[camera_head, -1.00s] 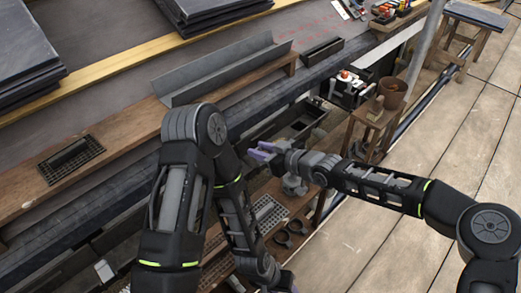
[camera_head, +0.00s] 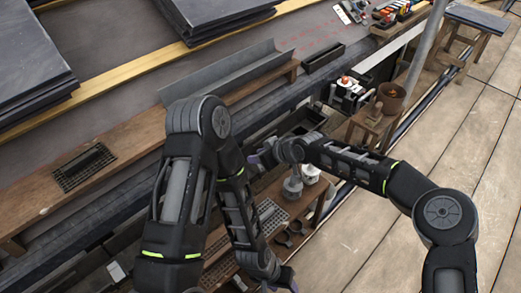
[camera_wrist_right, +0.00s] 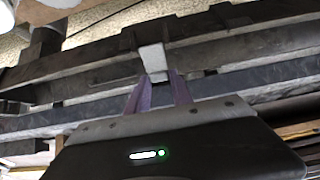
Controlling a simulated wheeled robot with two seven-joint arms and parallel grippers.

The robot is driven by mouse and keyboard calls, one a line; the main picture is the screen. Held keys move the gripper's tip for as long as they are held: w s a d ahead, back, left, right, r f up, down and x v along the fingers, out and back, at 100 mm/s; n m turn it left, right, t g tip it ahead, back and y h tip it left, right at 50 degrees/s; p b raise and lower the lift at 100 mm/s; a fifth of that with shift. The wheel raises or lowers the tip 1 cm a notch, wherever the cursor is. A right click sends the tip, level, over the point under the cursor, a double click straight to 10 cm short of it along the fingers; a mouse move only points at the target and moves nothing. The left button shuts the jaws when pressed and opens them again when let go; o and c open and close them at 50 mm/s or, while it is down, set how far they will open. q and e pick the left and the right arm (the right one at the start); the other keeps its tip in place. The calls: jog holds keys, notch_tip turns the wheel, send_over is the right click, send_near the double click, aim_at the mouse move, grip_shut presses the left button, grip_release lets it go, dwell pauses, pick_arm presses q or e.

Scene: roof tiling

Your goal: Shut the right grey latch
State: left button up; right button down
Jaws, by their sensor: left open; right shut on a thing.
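In the right wrist view, a small light-grey block, seemingly the grey latch (camera_wrist_right: 153,59), stands against a dark grey rail. The purple fingers of my right gripper (camera_wrist_right: 157,82) are shut on its lower end. In the head view my right gripper (camera_head: 261,158) is beside the bench's front edge, partly behind my left arm, and the latch is hidden there. My left gripper (camera_head: 283,285) is open at the bottom edge of the head view, partly cut off and apart from the latch.
A wooden plank (camera_head: 120,158) holds a dark grille (camera_head: 84,167) and a long grey metal channel (camera_head: 225,72). Below my right forearm is a low shelf with a perforated tray (camera_head: 271,215). A wooden stool with a brown pot (camera_head: 391,97) stands to the right. Slate stacks (camera_head: 30,60) lie at the back left.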

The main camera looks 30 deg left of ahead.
jog(key=shift+w+a+f+g+h+p, duration=0.1)
jog(key=shift+a+f+g+h+p, duration=0.15)
jog(key=shift+h, duration=0.4)
jog(key=shift+w+a+f+g+h+p, duration=0.1)
jog(key=shift+a+g+h+p, duration=0.15)
jog(key=shift+h, duration=0.4)
jog(key=c, duration=1.1)
grip_release()
jog(key=shift+s+d+r, duration=0.1)
jog(key=shift+d+r, duration=0.15)
jog(key=shift+r, duration=0.2)
jog(key=p+v, duration=0.2)
jog(key=v, duration=0.4)
jog(key=shift+s+d+r, duration=0.15)
jog(key=shift+d+r, duration=0.1)
